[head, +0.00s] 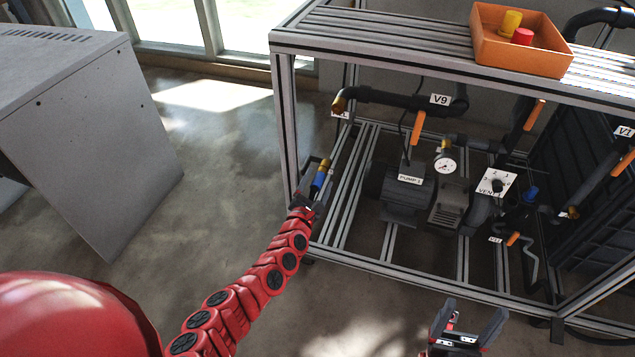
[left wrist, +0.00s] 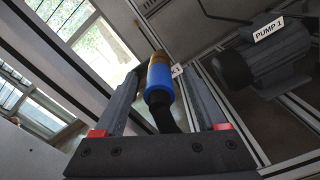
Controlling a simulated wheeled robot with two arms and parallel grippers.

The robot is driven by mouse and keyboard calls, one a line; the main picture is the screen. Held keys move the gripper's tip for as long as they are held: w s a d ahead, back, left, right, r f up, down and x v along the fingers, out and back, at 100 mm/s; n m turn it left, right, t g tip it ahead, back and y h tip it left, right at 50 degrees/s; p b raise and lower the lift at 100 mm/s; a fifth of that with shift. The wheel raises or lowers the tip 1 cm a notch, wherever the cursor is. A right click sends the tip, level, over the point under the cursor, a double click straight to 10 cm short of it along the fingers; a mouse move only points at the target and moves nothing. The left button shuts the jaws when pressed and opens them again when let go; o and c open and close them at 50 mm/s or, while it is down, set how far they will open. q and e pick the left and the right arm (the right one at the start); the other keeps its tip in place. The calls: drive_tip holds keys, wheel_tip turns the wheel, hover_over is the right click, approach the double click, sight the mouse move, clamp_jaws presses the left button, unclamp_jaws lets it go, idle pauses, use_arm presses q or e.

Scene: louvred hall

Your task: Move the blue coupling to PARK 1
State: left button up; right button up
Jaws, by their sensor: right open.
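The blue coupling (head: 319,181) has a brass-coloured end and sits near the left front post of the pump frame. In the left wrist view, the blue coupling (left wrist: 159,78) stands between my left fingers, with a black hose below it. My left gripper (head: 317,187) is open, and gaps show between its fingers (left wrist: 162,100) and the coupling. A small white label (left wrist: 177,71) behind the coupling is partly hidden; I cannot read whether it says PARK 1. My right gripper (head: 470,326) is open and empty in front of the frame.
The metal frame's post (head: 288,125) is close to my left gripper. PUMP 1 (head: 405,195), a VENT dial (head: 497,186) and the V9 pipe (head: 395,98) are inside the frame. An orange tray (head: 484,52) is on top. A grey cabinet (head: 95,140) stands left, with clear floor between.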

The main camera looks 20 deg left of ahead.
sight(315, 188)
use_arm(q)
drive_tip(key=shift+s+r+p, duration=0.1)
drive_tip(key=shift+s+p, duration=0.35)
drive_tip(key=shift+p, duration=0.05)
drive_tip(key=s+p, duration=0.3)
drive_tip(key=s, duration=0.2)
drive_tip(key=shift+s+p, duration=0.2)
drive_tip(key=shift+p, duration=0.1)
drive_tip(key=shift+s+a, duration=0.1)
drive_tip(key=shift+s, duration=0.2)
drive_tip(key=shift+s, duration=0.15)
